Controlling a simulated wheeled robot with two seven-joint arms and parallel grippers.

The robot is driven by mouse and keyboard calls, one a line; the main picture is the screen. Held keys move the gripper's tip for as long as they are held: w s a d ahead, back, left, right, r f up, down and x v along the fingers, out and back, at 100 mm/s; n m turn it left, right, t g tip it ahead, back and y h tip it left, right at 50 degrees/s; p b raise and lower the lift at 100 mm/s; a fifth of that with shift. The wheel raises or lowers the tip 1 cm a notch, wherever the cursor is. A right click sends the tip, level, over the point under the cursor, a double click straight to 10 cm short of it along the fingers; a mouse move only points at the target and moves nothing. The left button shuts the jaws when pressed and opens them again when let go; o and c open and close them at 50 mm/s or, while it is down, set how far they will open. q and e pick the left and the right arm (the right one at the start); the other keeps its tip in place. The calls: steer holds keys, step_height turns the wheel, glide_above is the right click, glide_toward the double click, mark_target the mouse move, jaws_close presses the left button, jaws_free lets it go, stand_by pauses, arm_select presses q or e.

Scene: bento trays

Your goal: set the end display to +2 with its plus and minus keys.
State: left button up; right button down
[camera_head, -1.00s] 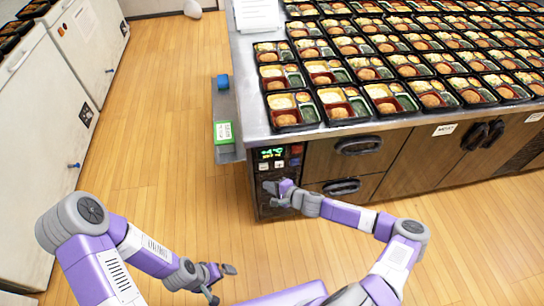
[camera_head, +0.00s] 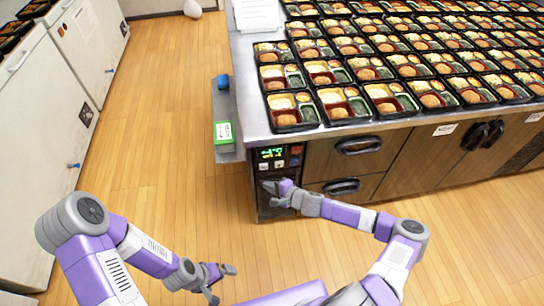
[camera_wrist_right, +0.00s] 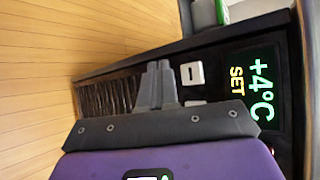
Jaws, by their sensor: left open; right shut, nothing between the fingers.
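The end display (camera_head: 271,153) is on the dark panel at the counter's end. In the right wrist view the display (camera_wrist_right: 260,90) reads +4°C in green, with SET in yellow, turned sideways. Two pale keys lie below it: the left key (camera_wrist_right: 192,74) carries a single bar like a minus, and the other key (camera_wrist_right: 195,103) is mostly hidden by my gripper. My right gripper (camera_head: 270,188) is shut and empty, just below the keys; its fingertips (camera_wrist_right: 158,68) appear apart from them. My left gripper (camera_head: 224,284) is open and empty, low over the floor.
A reddish button (camera_head: 296,150) sits right of the display. A side shelf (camera_head: 228,155) with a green box (camera_head: 223,132) and a blue item (camera_head: 223,82) juts out left of the panel. Drawer handles (camera_head: 342,187) are to the right. Several bento trays cover the counter.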

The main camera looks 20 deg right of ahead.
stand_by(0.7)
steer(key=s+a+f+n+g+y, duration=0.1)
steer(key=s+a+f+n+g, duration=0.15)
steer(key=s+a, duration=0.35)
steer(key=s+a+f+n+g+y, duration=0.1)
steer(key=s+a+n+g, duration=0.3)
steer(key=s+a, duration=0.3)
steer(key=s+d+n+g+h, duration=0.2)
steer(key=s+d+n, duration=0.1)
steer(key=s, duration=0.4)
steer(key=s+d+n+g+h, duration=0.1)
steer(key=s+d+n+h, duration=0.2)
steer(key=s, duration=0.4)
steer(key=shift+d+f+g, duration=0.35)
steer(key=shift+d, duration=0.45)
